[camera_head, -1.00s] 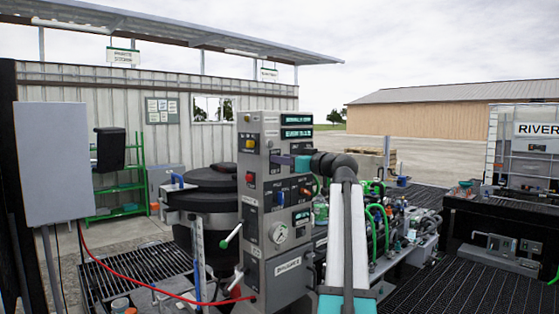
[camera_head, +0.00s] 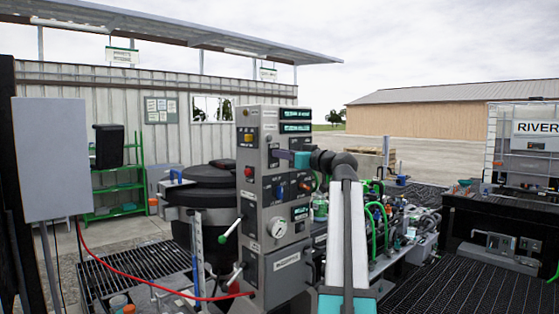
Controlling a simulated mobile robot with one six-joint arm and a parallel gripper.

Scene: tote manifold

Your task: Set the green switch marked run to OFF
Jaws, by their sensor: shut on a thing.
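The grey control column (camera_head: 280,260) stands upright in front of me with knobs, displays and labels on its face. My gripper (camera_head: 277,155) reaches in from the right at the upper part of this face and is shut on a small part there. It appears to be the green switch, but the jaws cover it, and neither its setting nor the word run can be read. A yellow button (camera_head: 248,138) and a red button (camera_head: 249,172) are left of my gripper. A blue switch (camera_head: 280,193) and a red switch (camera_head: 305,187) sit below it.
A round gauge (camera_head: 278,228) and a green-knobbed lever (camera_head: 229,232) are lower on the column. A dark drum (camera_head: 205,190) stands behind it at left. Green hoses and fittings (camera_head: 385,220) crowd the right. A red hose (camera_head: 130,277) crosses the left foreground.

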